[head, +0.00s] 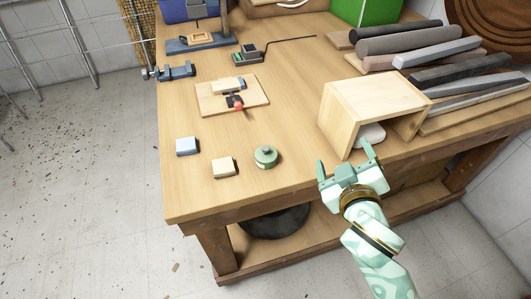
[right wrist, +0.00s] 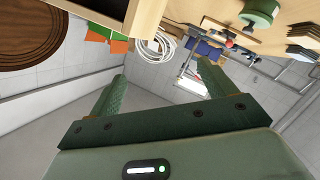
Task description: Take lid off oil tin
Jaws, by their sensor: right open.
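A small round green tin (head: 265,156) stands on the wooden workbench (head: 290,105) near its front edge. It looks like the oil tin, with a raised top that seems to be its lid. It also shows near the top of the right wrist view (right wrist: 262,12). My right gripper (head: 345,160) is open and empty, at the bench's front edge, to the right of the tin and apart from it. Its two fingers also show in the right wrist view (right wrist: 162,78). My left gripper is not in view.
A wooden box (head: 372,98), open at the front with a pale object inside, stands just beyond my right gripper. A cream block (head: 223,168) and a blue-grey block (head: 187,147) lie left of the tin. Bars (head: 435,60) lie at the back right. The bench between tin and box is clear.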

